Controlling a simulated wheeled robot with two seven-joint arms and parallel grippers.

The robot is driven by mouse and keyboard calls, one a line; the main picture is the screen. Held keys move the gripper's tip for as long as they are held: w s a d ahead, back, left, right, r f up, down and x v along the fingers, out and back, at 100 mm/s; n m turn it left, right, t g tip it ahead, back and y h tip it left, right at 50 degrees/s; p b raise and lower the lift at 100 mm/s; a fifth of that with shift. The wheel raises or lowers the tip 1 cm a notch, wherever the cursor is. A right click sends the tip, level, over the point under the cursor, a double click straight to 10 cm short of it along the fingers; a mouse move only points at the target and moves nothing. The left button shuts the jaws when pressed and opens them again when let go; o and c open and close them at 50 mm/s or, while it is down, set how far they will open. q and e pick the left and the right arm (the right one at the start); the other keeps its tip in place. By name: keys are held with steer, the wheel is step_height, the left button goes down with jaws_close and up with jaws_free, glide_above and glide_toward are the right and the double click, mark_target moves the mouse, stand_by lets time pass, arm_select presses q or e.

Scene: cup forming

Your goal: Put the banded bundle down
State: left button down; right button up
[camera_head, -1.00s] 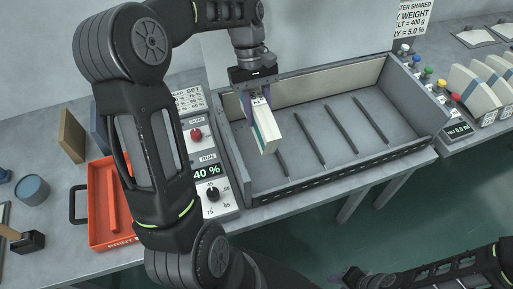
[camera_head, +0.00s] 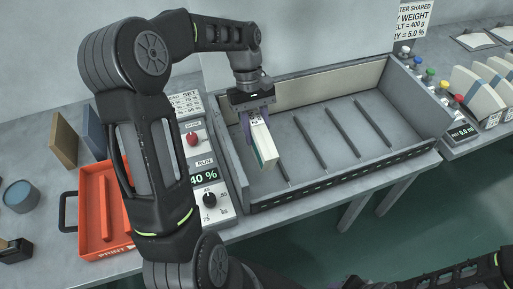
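The banded bundle (camera_head: 266,150), a cream block of stacked sheets with a green edge and a white labelled band, is held by my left gripper (camera_head: 255,117). The gripper points down with its purple fingers on either side of the bundle's far end. The bundle is over the left part of the grey tray (camera_head: 300,85), near its left wall; I cannot tell whether its underside touches the tray floor. My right arm (camera_head: 440,272) shows at the bottom right, and its gripper is out of view.
Several dark bars (camera_head: 341,131) run along the tray floor; the tray's middle and right are otherwise clear. A control panel (camera_head: 203,160) with a red knob stands left of the tray, and an orange tray (camera_head: 92,232) lies beyond it. Cream stacks (camera_head: 470,97) stand at right.

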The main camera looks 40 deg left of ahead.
arm_select(q)
steer(key=shift+f, duration=0.85)
step_height(320, 180, down, 3)
steer(key=shift+f+p, duration=0.15)
steer(key=shift+p, duration=0.2)
steer(key=shift+f, duration=0.25)
steer(key=shift+f, duration=0.15)
steer(key=c, duration=1)
jaws_free()
